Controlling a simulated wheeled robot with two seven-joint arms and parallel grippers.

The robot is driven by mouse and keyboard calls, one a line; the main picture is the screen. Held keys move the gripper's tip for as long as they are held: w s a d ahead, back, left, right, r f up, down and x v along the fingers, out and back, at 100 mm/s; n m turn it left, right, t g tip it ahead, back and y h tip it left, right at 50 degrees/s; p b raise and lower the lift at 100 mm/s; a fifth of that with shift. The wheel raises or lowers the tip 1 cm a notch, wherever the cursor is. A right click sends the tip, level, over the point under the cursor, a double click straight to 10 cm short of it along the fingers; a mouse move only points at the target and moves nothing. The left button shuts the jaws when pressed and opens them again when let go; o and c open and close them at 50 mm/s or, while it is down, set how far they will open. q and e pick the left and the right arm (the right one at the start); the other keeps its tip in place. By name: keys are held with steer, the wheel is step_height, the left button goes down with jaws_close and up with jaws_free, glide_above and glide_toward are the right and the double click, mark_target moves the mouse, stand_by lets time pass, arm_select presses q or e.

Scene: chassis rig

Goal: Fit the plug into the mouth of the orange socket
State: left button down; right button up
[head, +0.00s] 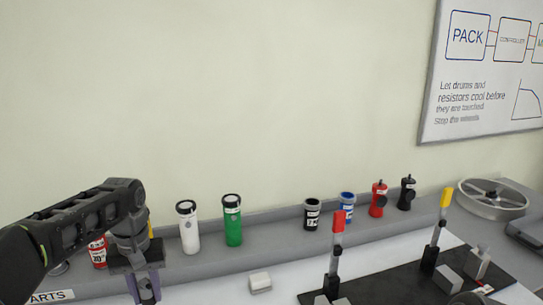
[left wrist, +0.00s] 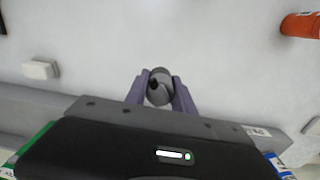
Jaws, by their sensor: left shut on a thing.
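My left gripper (head: 146,291) is at the bottom left of the head view, pointing down. In the left wrist view its purple-grey fingers (left wrist: 160,90) are shut on a dark grey round piece, the plug (left wrist: 159,86), seen nearly end-on with a dark spot on its face. An orange cylinder (left wrist: 301,25), which looks like the socket, is at the top right edge of the left wrist view, partly cut off and well apart from the plug. Its mouth cannot be made out. The socket is not in the head view. My right gripper is in neither view.
White (head: 188,228) and green (head: 232,222) bottles stand along the back ledge. A small white block (head: 260,282) lies on the table; a white block (left wrist: 41,69) shows in the left wrist view. A dark board (head: 385,288) with red- and yellow-tipped posts is at right.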

arm_select(q)
steer(key=w+d+f+m, duration=0.1)
steer(key=d, duration=0.1)
steer(key=w+d+f+m, duration=0.1)
steer(key=w+d+f, duration=0.1)
steer(key=w+d, duration=0.1)
steer(key=shift+w+d+f+m, duration=0.1)
steer(key=shift+d+f+m, duration=0.1)
steer(key=shift+d+m, duration=0.15)
steer(key=d+f, duration=0.2)
steer(key=d, duration=0.1)
steer(key=shift+w+f+m, duration=0.15)
steer(key=shift+w+m, duration=0.05)
steer(key=shift+m, duration=0.15)
steer(key=shift+d+f, duration=0.15)
steer(key=shift+d, duration=0.25)
